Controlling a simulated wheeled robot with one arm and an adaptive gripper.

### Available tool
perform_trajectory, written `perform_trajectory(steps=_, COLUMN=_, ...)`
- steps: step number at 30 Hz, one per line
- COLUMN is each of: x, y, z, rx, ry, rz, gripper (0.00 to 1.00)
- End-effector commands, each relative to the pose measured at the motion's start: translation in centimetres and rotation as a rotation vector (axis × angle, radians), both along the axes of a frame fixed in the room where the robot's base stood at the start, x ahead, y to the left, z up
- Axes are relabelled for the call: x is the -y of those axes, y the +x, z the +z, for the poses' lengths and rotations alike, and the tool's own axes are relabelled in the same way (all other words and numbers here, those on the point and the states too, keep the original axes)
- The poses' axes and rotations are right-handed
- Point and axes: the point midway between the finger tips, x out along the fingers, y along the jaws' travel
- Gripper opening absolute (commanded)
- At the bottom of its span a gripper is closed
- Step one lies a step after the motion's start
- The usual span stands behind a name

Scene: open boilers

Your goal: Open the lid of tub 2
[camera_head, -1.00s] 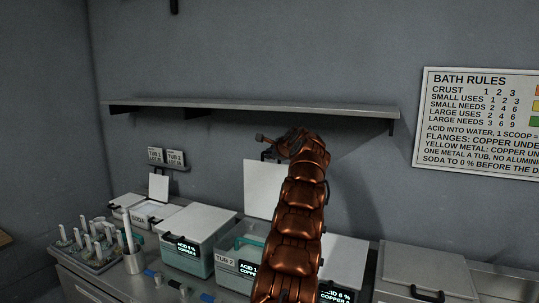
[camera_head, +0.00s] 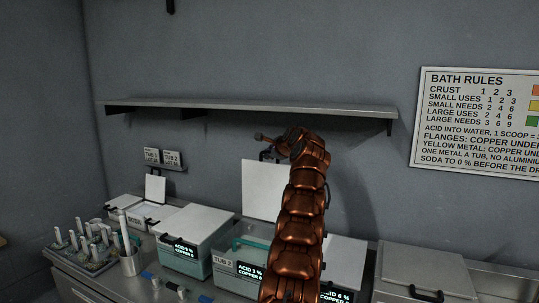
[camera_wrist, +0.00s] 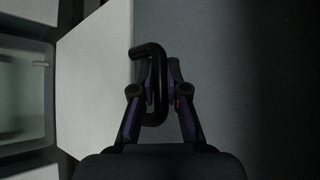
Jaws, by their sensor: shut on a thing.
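Tub 2 (camera_head: 222,261) stands on the counter in the head view, with its label and a dark "ACID 1 %" display on the front. Its white lid (camera_head: 262,188) is raised and stands about upright at the back, so the teal inside of the tub shows. My gripper (camera_wrist: 158,72) is shut on the black lid handle (camera_wrist: 151,48) at the lid's edge. The lid also shows in the wrist view (camera_wrist: 95,80), with the open tub (camera_wrist: 25,100) at the left. In the head view, my arm hides the tub's right side and most of the gripper.
A closed tub (camera_head: 195,225) stands left of tub 2, and another (camera_head: 345,250) stands right, partly behind my arm. A wall shelf (camera_head: 250,107) runs above. A rack of white pieces (camera_head: 85,245) and a cup (camera_head: 132,262) stand at the left.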

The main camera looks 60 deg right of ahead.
Motion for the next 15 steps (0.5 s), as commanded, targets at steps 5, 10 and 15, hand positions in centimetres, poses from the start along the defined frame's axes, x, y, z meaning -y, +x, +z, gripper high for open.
perform_trajectory(steps=5, x=-0.55, y=0.84, z=-0.10, rx=0.000, ry=0.003, rz=0.015, gripper=0.29)
perform_trajectory(steps=10, x=-0.52, y=0.80, z=-0.09, rx=0.000, ry=0.002, rz=0.013, gripper=0.39)
perform_trajectory(steps=15, x=-0.41, y=0.63, z=-0.02, rx=0.001, ry=0.001, rz=0.011, gripper=0.39)
